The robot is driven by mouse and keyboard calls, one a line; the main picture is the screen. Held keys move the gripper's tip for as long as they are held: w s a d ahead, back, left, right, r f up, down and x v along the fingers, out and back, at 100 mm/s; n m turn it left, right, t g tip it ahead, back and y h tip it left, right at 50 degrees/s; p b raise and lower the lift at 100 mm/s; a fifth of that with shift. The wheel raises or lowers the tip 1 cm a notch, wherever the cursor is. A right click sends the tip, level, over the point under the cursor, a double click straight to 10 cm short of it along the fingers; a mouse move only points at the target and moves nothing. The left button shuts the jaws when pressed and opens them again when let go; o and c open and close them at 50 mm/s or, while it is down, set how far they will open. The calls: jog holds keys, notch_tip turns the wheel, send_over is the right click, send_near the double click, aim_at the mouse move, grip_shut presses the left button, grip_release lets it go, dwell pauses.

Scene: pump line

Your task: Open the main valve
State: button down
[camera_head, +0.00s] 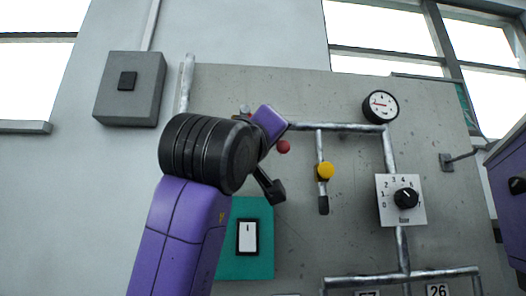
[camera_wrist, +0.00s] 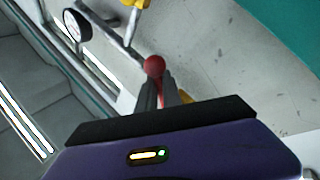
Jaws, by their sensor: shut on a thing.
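A red ball-shaped knob (camera_head: 283,146) shows just right of my wrist in the head view, in front of the pipe panel. In the wrist view the red knob (camera_wrist: 154,67) sits at the tips of my gripper (camera_wrist: 156,88), whose dark fingers are closed on it. The lever or valve body behind the knob is hidden by my arm and fingers. A yellow valve (camera_head: 325,170) with a dark-tipped handle hangs on a vertical pipe to the right; part of yellow (camera_wrist: 136,4) shows at the wrist view's top. No label tells which is the main valve.
A round gauge (camera_head: 380,106) and a numbered dial (camera_head: 405,198) are to the right on the pipes. A teal panel with a white switch (camera_head: 247,237) lies below my wrist. A grey box (camera_head: 129,88) hangs on the left wall. Pipes run close around my gripper.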

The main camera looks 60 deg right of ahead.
jog(key=r+n+t, duration=0.1)
jog(key=n, duration=0.1)
jog(key=s+r+n+t, duration=0.1)
jog(key=n+t, duration=0.1)
jog(key=d+r+n+t, duration=0.1)
jog(key=n, duration=0.2)
jog(key=shift+s+t, duration=0.3)
jog(key=shift+t, duration=0.1)
jog(key=n+t, duration=0.1)
jog(key=r+n+t+y, duration=0.1)
jog(key=n, duration=0.1)
jog(key=n+t, duration=0.1)
jog(key=n, duration=0.1)
jog(key=shift+s+d+r+t, duration=0.1)
jog(key=shift+s+r+t, duration=0.05)
jog(key=shift+r+t, duration=0.2)
jog(key=shift+r+n+t+y, duration=0.25)
jog(key=shift+n+t+y, duration=0.15)
jog(key=shift+n, duration=0.35)
jog(key=shift+r+n+t+y, duration=0.2)
jog(key=shift+n+t+y, duration=0.2)
jog(key=shift+n, duration=0.35)
jog(key=c, duration=1.5)
grip_release()
jog(key=b+v, duration=0.3)
jog(key=v, duration=0.4)
jog(key=shift+s+a+f, duration=0.1)
jog(key=shift+a+f, duration=0.15)
